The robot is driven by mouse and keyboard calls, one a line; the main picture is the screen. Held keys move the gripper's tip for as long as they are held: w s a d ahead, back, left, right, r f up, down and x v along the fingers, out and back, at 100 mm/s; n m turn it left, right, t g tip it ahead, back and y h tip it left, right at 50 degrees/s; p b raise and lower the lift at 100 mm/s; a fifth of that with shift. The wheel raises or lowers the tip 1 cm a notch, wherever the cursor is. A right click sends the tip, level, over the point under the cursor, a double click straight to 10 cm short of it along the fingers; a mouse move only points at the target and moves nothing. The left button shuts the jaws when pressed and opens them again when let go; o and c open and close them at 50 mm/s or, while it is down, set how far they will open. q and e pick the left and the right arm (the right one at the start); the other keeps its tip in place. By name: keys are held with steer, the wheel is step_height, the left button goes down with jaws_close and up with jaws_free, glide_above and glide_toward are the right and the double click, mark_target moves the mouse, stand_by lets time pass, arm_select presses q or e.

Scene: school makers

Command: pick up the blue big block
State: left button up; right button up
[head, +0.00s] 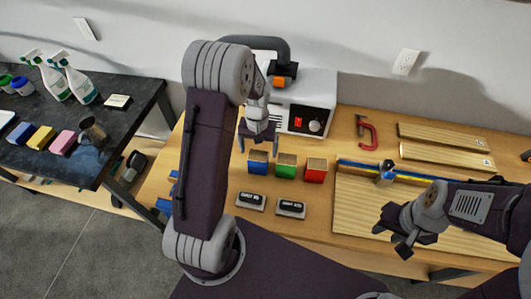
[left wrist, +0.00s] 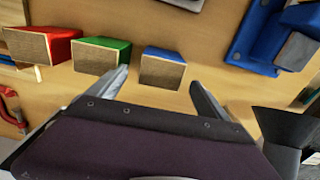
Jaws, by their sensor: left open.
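The blue big block (head: 258,168) has a wooden top and blue sides. It stands on the wooden table, left of a green block (head: 286,171) and a red block (head: 314,174). My left gripper (head: 258,138) is open and empty, above and behind the blue block. In the left wrist view the blue block (left wrist: 163,70) appears between the tips of the two spread fingers (left wrist: 160,80), with no visible contact. My right gripper (head: 400,240) hangs over the table's right part, apart from the blocks; its jaw opening is unclear.
Two black-labelled pieces (head: 250,201) lie in front of the blocks. A grey machine (head: 310,95) stands behind. A red clamp (head: 368,132) and wooden boards (head: 445,157) lie right. Blue parts (left wrist: 262,35) lie beside the blue block in the left wrist view.

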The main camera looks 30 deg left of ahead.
mark_target(258, 155)
arm_select(q)
steer(key=shift+s+f, duration=0.35)
steer(key=shift+f, duration=0.05)
step_height(258, 155, down, 2)
steer(key=shift+f, duration=0.15)
steer(key=shift+w+f, duration=0.15)
steer(key=shift+f, duration=0.05)
step_height(258, 155, down, 5)
steer(key=shift+f, duration=0.25)
steer(key=c, duration=1.6)
arm_select(e)
steer(key=shift+s, duration=0.25)
